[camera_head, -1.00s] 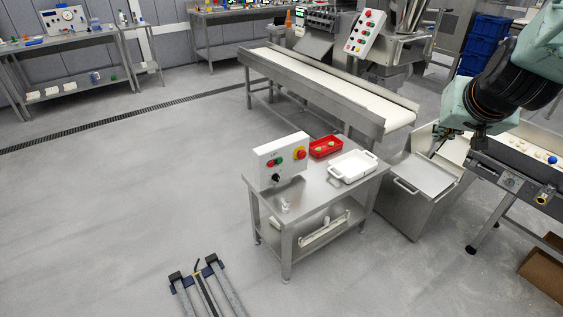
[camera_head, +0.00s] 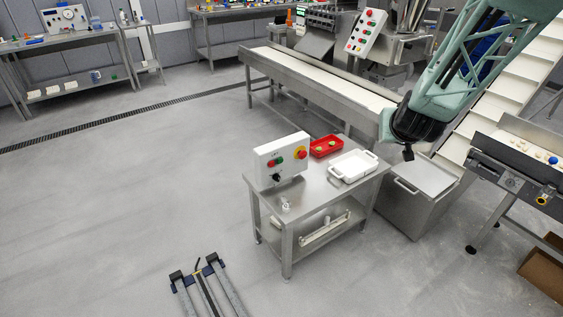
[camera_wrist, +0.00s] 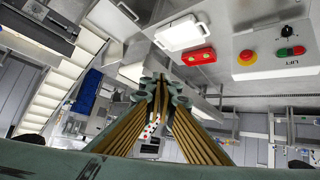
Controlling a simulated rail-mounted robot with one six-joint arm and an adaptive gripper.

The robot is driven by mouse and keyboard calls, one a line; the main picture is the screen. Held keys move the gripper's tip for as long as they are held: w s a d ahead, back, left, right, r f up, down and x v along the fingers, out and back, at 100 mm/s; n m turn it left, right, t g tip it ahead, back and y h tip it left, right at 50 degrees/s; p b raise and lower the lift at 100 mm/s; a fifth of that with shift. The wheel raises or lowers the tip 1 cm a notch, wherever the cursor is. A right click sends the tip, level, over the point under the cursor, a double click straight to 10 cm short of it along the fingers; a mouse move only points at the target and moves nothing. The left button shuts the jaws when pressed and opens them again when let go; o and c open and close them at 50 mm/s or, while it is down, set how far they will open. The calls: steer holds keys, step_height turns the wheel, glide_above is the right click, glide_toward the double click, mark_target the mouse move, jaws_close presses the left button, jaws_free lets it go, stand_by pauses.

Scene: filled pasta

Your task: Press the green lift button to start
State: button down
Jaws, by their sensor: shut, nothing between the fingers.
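The green lift button (camera_head: 279,161) is on the front of a white control box (camera_head: 263,168), beside a red button (camera_head: 270,163). A black knob is below them and a red stop button on yellow (camera_head: 301,153) is to the right. In the wrist view the green button (camera_wrist: 282,53) is at the upper right. My gripper (camera_head: 408,153) hangs to the right of the box, well apart from it, beyond the table's right end. Its fingers (camera_wrist: 157,82) are shut and empty in the wrist view.
A steel bin (camera_head: 413,199) and cleated conveyor (camera_head: 500,97) stand right. A belt conveyor (camera_head: 330,85) lies behind. Floor at left is open.

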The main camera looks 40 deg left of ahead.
mark_target(281, 160)
steer(key=s+a+f+n+t+y, duration=0.1)
steer(key=a+f+n, duration=0.1)
steer(key=a+f, duration=1.25)
steer(key=s+a+f+n+t+y, duration=0.1)
steer(key=s+a+f, duration=0.3)
steer(key=a+f, duration=0.2)
steer(key=s+a+f+n+t+y+p, duration=0.1)
steer(key=s+a+f+n, duration=0.1)
steer(key=s+a+f, duration=0.3)
steer(key=shift+s+a+f, duration=0.15)
steer(key=shift+a+f, duration=0.95)
steer(key=shift+a, duration=0.4)
steer(key=shift+a, duration=0.2)
steer(key=w+a, duration=0.2)
steer(key=a, duration=0.6)
steer(key=shift+w, duration=0.2)
